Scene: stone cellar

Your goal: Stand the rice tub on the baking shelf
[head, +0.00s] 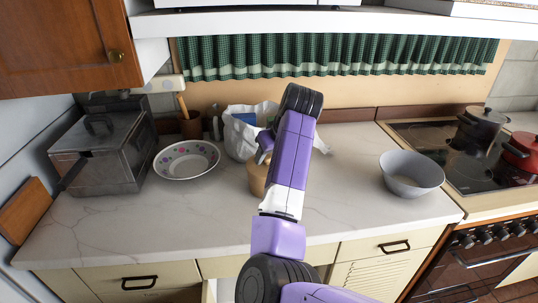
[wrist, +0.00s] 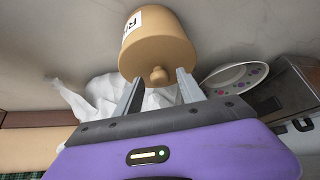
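The rice tub (head: 256,180) is a tan, round tub on the pale counter, partly hidden behind my arm in the head view. In the wrist view the tub (wrist: 158,40) shows its lid with a round knob and part of a white label reading "RI". My gripper (wrist: 159,77) is open, its two fingers apart with the lid knob between or just beyond their tips; I cannot tell if they touch it. The head view hides the fingertips. A white shelf (head: 440,27) runs above the curtain; I cannot tell if it is the baking shelf.
A white bag (head: 240,140) stands close behind the tub. A patterned bowl (head: 187,160) and a metal bread box (head: 105,150) are at left, a grey bowl (head: 411,174) at right. Pots (head: 478,130) stand on the hob. The front counter is clear.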

